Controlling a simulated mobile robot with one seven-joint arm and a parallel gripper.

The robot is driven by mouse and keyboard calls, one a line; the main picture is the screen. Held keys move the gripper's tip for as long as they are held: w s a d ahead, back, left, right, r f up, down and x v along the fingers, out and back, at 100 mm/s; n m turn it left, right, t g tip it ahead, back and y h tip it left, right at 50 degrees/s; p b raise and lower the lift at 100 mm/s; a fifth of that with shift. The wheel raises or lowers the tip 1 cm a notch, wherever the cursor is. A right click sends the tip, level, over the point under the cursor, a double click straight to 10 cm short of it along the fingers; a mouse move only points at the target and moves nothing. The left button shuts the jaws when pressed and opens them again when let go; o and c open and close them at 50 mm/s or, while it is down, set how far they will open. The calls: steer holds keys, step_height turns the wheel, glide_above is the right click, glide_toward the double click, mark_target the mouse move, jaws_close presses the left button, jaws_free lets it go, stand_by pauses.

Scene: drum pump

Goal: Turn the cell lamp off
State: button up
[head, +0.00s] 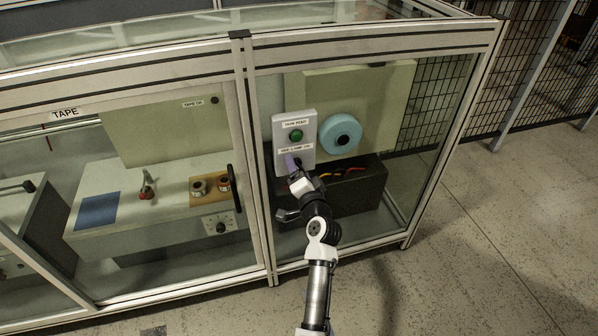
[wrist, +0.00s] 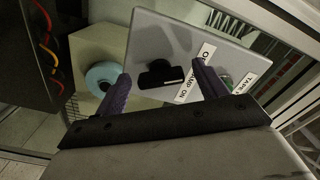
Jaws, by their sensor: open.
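A grey control box (head: 296,128) hangs on the front of the glazed cell, with a green button (head: 296,135) and a "TAPE FEED" label above an "OFF LAMP ON" label. In the wrist view the black lamp knob (wrist: 156,76) sits on the box face beside the lamp label (wrist: 194,74). My gripper (head: 292,163) is at the lower part of the box and hides the knob in the head view. In the wrist view my gripper (wrist: 161,72) is open, with one purple finger on each side of the knob. Whether they touch it I cannot tell.
A blue tape roll (head: 340,134) is right of the box, and a dark bin (head: 352,188) with red and yellow cables is below. A frame post (head: 258,170) and a door with a black handle (head: 236,188) are to the left. Floor at right is clear.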

steer(key=b+v, duration=0.3)
steer(key=v, duration=1.1)
steer(key=shift+b, duration=0.35)
steer(key=shift+w, duration=0.15)
